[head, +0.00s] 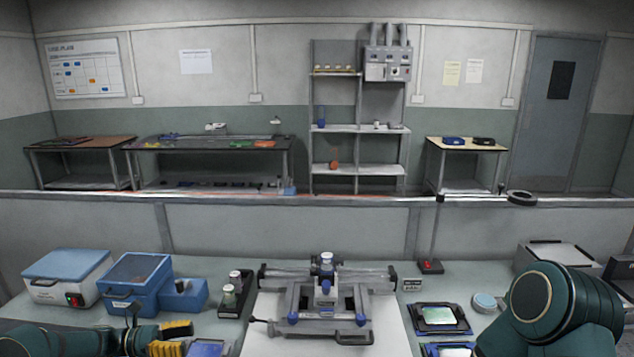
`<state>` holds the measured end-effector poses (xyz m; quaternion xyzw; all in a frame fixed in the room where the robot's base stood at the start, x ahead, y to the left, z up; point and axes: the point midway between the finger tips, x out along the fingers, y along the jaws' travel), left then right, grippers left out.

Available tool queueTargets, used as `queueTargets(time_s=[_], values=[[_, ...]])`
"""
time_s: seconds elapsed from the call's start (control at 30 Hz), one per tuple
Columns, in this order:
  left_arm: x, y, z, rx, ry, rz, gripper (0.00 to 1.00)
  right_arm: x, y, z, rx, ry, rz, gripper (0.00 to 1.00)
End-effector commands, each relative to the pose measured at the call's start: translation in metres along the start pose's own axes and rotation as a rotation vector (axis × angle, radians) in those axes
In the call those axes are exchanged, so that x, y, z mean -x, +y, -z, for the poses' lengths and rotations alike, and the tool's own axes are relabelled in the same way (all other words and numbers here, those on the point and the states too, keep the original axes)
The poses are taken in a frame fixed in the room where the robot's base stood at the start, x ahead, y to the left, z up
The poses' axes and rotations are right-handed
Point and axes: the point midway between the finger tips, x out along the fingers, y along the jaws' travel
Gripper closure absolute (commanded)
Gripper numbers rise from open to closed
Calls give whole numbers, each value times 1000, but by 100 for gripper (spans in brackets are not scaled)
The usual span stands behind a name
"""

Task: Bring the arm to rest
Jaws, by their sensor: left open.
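My left arm, dark green, comes in low at the bottom left. My left gripper (174,338) has yellow finger pads, one above the other with a gap between them. It is open with nothing seen between the pads. It is in front of the blue boxes and left of the white board. My right arm (550,305) fills the lower right corner as large green rounded links. Its gripper is out of the picture.
A clamp-like fixture (325,300) stands on a white board (270,340) mid-bench. Blue boxes (137,283), a white-blue case (66,277) and a black vial rack (235,295) stand left. Blue-framed trays (440,318) and a round tin (484,302) lie right. A low wall backs the bench.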

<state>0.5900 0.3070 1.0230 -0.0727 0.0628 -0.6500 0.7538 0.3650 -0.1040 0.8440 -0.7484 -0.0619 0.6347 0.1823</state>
Motion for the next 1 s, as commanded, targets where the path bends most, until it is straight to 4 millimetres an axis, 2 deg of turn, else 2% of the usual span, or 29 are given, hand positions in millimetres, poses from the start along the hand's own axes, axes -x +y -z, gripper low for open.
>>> queueTargets(time_s=[0.03,0.1,0.27,0.43,0.6,0.7,0.8,0.9,1.0], values=[[-1,0,1,0,3,1,48,0,0,0,0,0,0,53],[-28,-3,32,-11,88,8,48,-8,3,-2,1,-3,0,53],[-74,-17,96,-73,291,36,48,-20,7,-6,4,-9,1,53],[-116,-53,178,-229,560,135,48,-35,13,-12,7,-19,1,53],[-140,-100,252,-498,824,304,48,-52,19,-18,11,-29,2,53],[-147,-127,284,-696,945,423,48,-62,23,-21,13,-35,2,53],[-152,-153,308,-916,1033,546,48,-71,26,-24,15,-40,2,53],[-156,-175,323,-1140,1085,658,48,-80,30,-28,17,-46,3,53],[-162,-193,328,-1337,1104,742,48,-86,32,-30,18,-50,3,53]])
